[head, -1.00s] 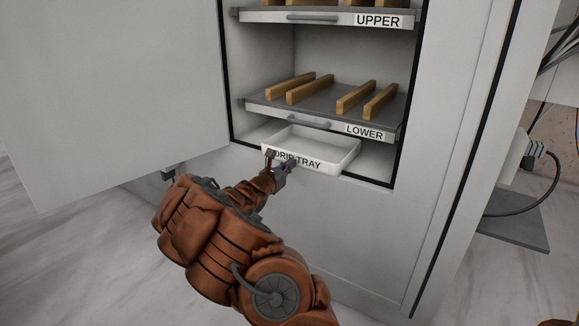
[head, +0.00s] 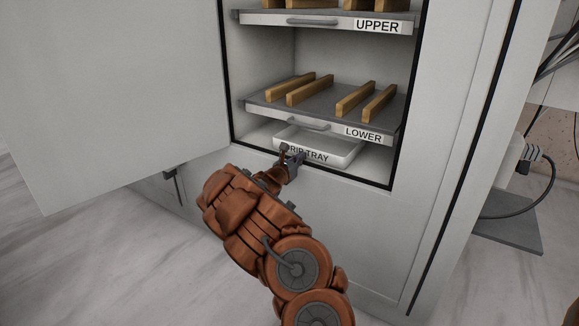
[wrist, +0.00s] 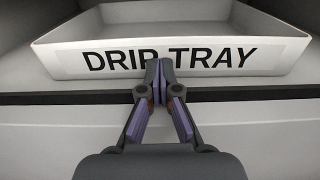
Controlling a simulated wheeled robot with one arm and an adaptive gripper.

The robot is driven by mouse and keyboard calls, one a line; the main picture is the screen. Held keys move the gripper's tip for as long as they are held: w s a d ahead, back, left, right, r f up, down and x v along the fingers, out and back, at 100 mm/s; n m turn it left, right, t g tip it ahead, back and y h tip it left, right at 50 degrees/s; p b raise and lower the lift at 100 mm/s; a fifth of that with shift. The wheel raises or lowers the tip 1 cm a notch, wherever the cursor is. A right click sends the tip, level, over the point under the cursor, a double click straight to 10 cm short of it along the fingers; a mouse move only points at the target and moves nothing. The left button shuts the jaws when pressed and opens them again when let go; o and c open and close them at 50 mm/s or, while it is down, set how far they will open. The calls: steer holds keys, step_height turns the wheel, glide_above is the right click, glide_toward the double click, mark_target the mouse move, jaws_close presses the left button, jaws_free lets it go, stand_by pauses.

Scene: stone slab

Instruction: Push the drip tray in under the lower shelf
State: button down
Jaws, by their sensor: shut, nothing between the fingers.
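The white drip tray (head: 340,157), labelled DRIP TRAY, sits on the cabinet floor, its back part beneath the lower shelf (head: 259,108). Its front wall faces out, near the cabinet's front edge. My gripper (head: 293,154) is shut and empty at the tray's front wall, left of the wall's middle in the head view. In the wrist view my gripper (wrist: 158,68) has its fingertips together over the middle of the label on the tray (wrist: 270,57). The tips appear to touch the wall. They hide part of the lettering.
The upper shelf (head: 334,22) is above, and both shelves carry wooden bars. The open cabinet door (head: 110,100) stands at the left. The dark-edged cabinet frame (head: 395,170) borders the opening on the right. Cables and a grey plate (head: 512,235) are farther right.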

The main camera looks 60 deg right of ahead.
steer(key=shift+a, duration=0.1)
steer(key=a+p, duration=0.2)
steer(key=a, duration=1.2)
steer(key=shift+s, duration=0.35)
steer(key=shift+p, duration=0.3)
